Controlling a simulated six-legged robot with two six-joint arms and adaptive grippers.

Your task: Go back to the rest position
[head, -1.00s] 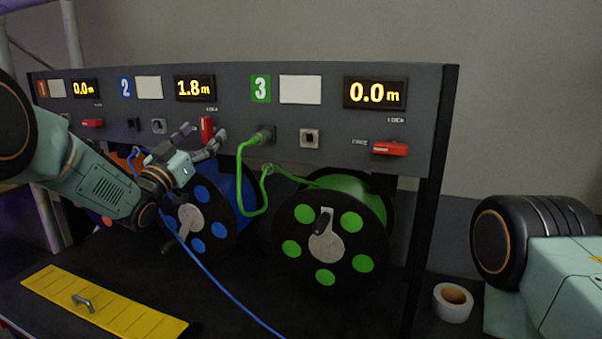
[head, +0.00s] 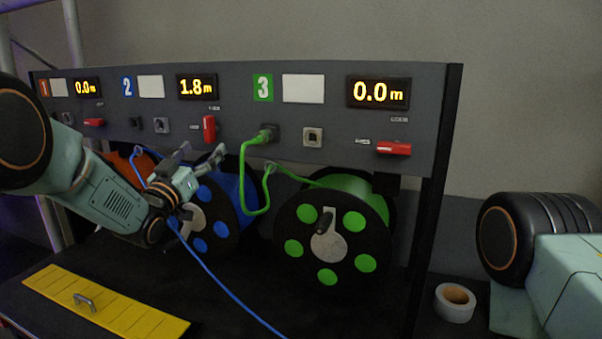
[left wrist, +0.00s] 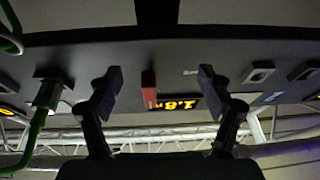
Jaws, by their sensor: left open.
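My left gripper (head: 202,154) is open and empty in front of the panel, below the upright red lever (head: 209,128) of channel 2 and over the blue reel (head: 221,227). In the left wrist view its two fingers (left wrist: 158,82) stand apart, with the red lever (left wrist: 149,90) and the lit 1.8 display (left wrist: 178,103) seen between them. I cannot see it touching anything. My right arm shows at the right edge of the head view; its gripper is out of view.
The green reel (head: 329,247) stands right of the blue one, its green cable (head: 246,178) plugged into the panel (head: 225,87). A blue cable (head: 226,287) runs forward across the dark bench. A yellow plate (head: 120,311) with a handle and a white tape roll (head: 455,303) lie in front.

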